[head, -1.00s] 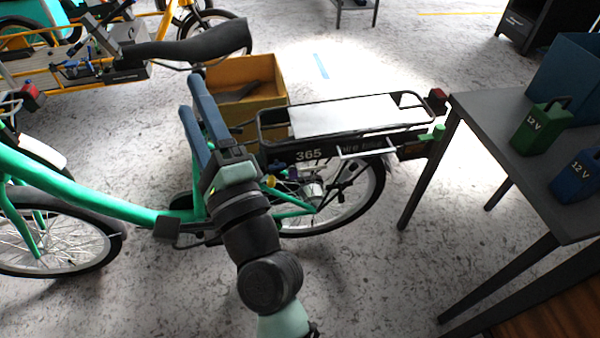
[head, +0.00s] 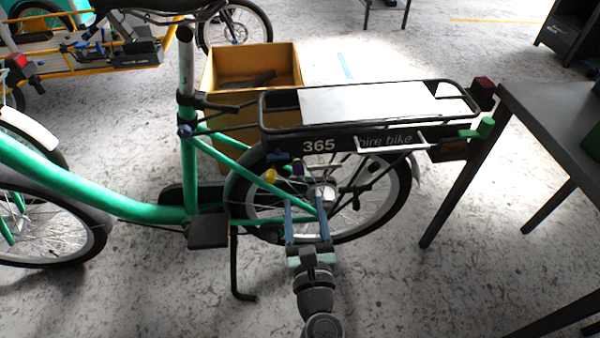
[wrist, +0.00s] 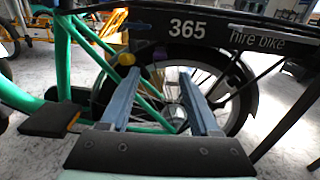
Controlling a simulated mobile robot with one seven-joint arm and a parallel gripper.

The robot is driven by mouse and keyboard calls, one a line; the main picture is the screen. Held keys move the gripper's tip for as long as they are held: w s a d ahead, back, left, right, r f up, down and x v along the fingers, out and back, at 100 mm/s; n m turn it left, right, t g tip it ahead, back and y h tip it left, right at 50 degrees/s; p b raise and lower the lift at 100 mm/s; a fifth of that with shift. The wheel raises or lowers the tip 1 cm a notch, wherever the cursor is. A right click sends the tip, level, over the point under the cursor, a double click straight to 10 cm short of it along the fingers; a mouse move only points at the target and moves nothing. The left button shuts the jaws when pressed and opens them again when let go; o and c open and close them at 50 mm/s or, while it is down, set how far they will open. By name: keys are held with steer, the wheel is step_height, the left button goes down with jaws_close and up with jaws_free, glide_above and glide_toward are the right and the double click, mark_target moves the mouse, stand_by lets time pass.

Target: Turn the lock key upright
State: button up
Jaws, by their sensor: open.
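The green bike's rear wheel (head: 390,205) sits under a black rack numbered 365. Near the wheel's upper left, below the rack, are a small yellow knob (head: 269,176), a blue piece (head: 278,158) and a purple piece (head: 297,168). I cannot tell which of them is the lock key, or its exact angle. In the wrist view the yellow knob (wrist: 127,59) is just above the left fingertip and the purple piece (wrist: 158,57) is above the gap between the fingers. My gripper (head: 304,206) is open and empty, below these pieces, in front of the wheel.
The black rack (head: 440,93) with a white top overhangs the wheel. A kickstand (head: 235,265) and pedal (head: 208,231) are left of my gripper. A yellow box (head: 225,95) stands behind the bike. A dark table (head: 550,95) is at right. Floor in front is clear.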

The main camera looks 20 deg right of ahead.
mark_target(299, 175)
steer(key=x, duration=0.9)
steer(key=shift+w+b, duration=0.25)
steer(key=shift+b, duration=0.15)
jaws_close()
